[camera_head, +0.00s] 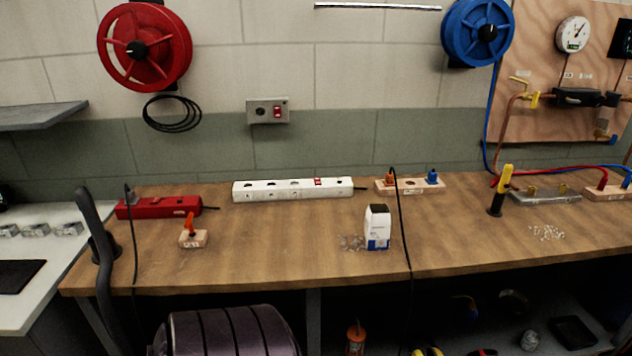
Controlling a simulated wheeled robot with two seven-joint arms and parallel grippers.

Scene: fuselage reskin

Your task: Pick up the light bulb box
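A small upright carton, white with a blue lower part and a dark top, looks like the light bulb box (377,229). It stands on the wooden workbench (270,245), right of the middle and near the front edge. Its print is too small to read. Neither of my grippers shows in the head view, and nothing is holding the box.
Behind are a white power strip (293,189) and a wooden block with plugs (410,185). The bench left of the box is mostly clear.

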